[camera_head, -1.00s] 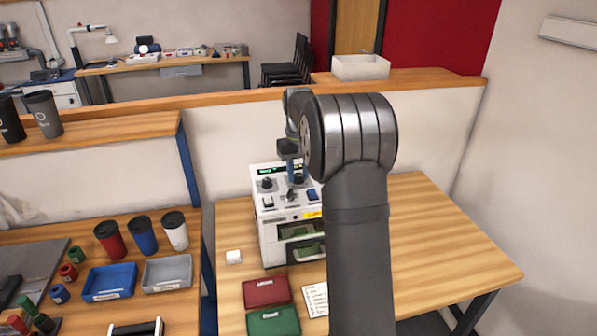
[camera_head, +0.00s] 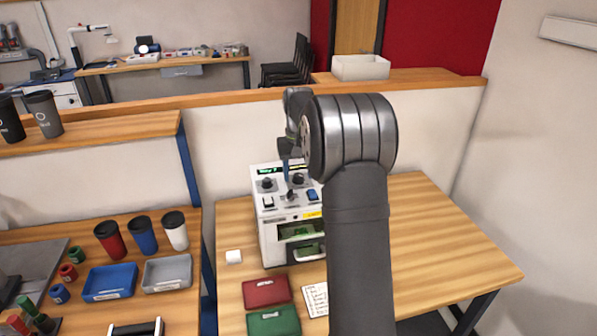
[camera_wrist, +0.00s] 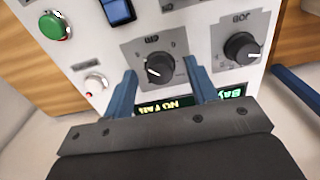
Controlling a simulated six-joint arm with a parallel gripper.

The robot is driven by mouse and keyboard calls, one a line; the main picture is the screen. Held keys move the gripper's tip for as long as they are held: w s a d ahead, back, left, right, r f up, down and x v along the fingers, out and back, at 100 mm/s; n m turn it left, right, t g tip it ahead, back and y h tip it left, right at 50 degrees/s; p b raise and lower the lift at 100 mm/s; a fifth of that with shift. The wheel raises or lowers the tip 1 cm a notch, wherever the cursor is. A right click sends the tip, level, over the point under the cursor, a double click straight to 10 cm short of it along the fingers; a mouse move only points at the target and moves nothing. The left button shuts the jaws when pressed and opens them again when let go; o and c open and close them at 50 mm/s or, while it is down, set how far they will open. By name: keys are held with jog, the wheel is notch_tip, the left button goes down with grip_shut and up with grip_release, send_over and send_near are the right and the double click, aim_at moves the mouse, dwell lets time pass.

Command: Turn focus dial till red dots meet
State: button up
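The white laser marker (camera_head: 278,240) stands on the table with two black dials on its panel. In the wrist view, one black dial (camera_wrist: 160,69) with a white pointer line lies between the two blue fingers of my gripper (camera_wrist: 161,88). The fingers are apart, one on each side of it, with gaps showing. It seems to be the right dial (camera_head: 298,179) in the head view. The other dial (camera_wrist: 242,48) is to the right in the wrist view. Dial labels are too unclear to tell which is focus. No red dots are visible.
Green-lettered displays (camera_wrist: 178,104) sit close to the fingers. A blue switch (camera_wrist: 118,10), a green button (camera_wrist: 56,25) and a red-white knob (camera_wrist: 95,83) are nearby. Red (camera_head: 266,292) and green (camera_head: 273,321) trays lie in front. The table's right side is clear.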

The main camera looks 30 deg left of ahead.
aim_at(299, 175)
notch_tip(299, 175, up, 17)
jog(key=shift+r, duration=0.2)
dwell(0.6)
dwell(0.4)
notch_tip(299, 175, down, 18)
jog(key=shift+r, duration=0.25)
dwell(0.5)
